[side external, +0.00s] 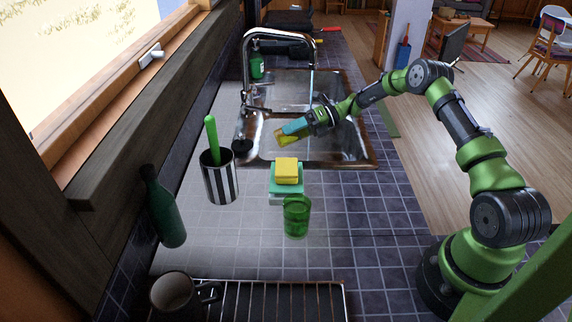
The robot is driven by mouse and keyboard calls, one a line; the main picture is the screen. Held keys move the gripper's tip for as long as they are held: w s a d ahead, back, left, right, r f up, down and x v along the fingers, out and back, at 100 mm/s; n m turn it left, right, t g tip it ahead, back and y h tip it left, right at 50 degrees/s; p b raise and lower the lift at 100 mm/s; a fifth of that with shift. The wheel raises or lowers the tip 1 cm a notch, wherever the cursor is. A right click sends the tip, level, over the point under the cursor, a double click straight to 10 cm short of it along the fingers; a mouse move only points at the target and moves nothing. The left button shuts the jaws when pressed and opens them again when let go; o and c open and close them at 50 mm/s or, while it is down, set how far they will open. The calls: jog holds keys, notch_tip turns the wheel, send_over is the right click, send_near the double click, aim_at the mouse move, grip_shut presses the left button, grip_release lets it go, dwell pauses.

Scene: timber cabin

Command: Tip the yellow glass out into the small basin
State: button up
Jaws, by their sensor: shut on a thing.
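My gripper (305,126) is over the near basin of the metal sink. It is shut on the yellow glass (283,137), which is tilted well over on its side, with its far end pointing left and slightly down. The small basin (343,146) is the near sink compartment, below the glass. I cannot tell whether anything is in the glass or coming out of it.
A chrome tap (246,70) arches over the sink at the left. Nearer stand a yellow sponge (287,168) on a teal stack, a green glass (297,218), a striped holder (220,180), a green bottle (164,208), a dark mug (175,296) and a drying rack (280,300).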

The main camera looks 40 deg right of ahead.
jog(key=shift+s+d+r+t+y, duration=0.3)
jog(key=shift+d+r+t+y, duration=0.1)
jog(key=shift+d+y, duration=0.35)
dwell(0.4)
jog(key=shift+s+r+t+y, duration=0.1)
jog(key=shift+r+t+y, duration=0.25)
jog(key=shift+y, duration=0.4)
dwell(0.5)
jog(key=shift+d+r+t+y, duration=0.15)
jog(key=shift+r+t+y, duration=0.2)
jog(key=shift+r+y, duration=0.15)
dwell(0.4)
